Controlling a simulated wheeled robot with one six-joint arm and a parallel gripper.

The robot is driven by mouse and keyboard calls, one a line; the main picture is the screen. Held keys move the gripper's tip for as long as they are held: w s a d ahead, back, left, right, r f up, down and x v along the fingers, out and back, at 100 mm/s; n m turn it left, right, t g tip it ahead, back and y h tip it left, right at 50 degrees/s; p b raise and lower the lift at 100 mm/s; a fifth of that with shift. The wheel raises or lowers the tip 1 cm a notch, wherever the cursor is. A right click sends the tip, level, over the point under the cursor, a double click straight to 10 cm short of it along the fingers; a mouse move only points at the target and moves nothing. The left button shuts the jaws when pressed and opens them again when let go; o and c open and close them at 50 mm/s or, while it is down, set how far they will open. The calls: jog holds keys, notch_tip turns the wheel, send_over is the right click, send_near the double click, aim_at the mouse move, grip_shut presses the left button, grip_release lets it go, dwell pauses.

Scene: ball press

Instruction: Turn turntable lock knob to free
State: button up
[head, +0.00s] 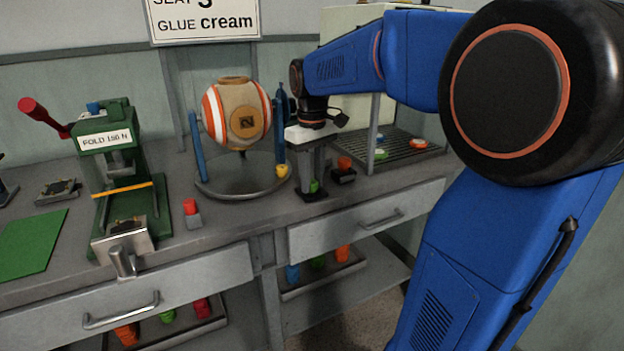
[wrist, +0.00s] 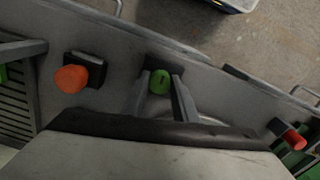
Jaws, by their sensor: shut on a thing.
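A small green knob (head: 314,186) with a dark mark on its face sits on a dark base at the bench's front edge, right of the ball stand. It also shows in the wrist view (wrist: 160,82), between the two grey fingers. My gripper (head: 312,179) points down and is shut on this green knob. The frames show no label saying which knob is the turntable lock. A striped ball (head: 240,113) sits in a blue-armed stand with a round grey base (head: 230,190). A yellow knob (head: 282,171) is at that stand's right side.
An orange knob (head: 344,163) on a black block stands close right of my gripper; it shows left in the wrist view (wrist: 71,79). A green press (head: 110,150) and a red knob (head: 190,206) stand left. A slatted rack (head: 400,150) lies right. Drawers are below.

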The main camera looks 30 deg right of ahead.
aim_at(312, 181)
jog(key=o, duration=1.1)
jog(key=shift+c, duration=0.2)
notch_tip(312, 181, up, 18)
jog(key=shift+f, duration=0.25)
jog(key=s+a+f+m+t, duration=0.1)
jog(key=s+a+f+t, duration=0.1)
jog(key=s+f, duration=0.9)
jog(key=s+a+f+m+t, duration=0.1)
jog(key=s+a+f, duration=0.4)
jog(key=s+f, duration=0.7)
notch_tip(312, 181, down, 4)
jog(key=shift+a+r+t, duration=0.15)
jog(key=shift+r+t, duration=0.1)
jog(key=shift+t, duration=0.65)
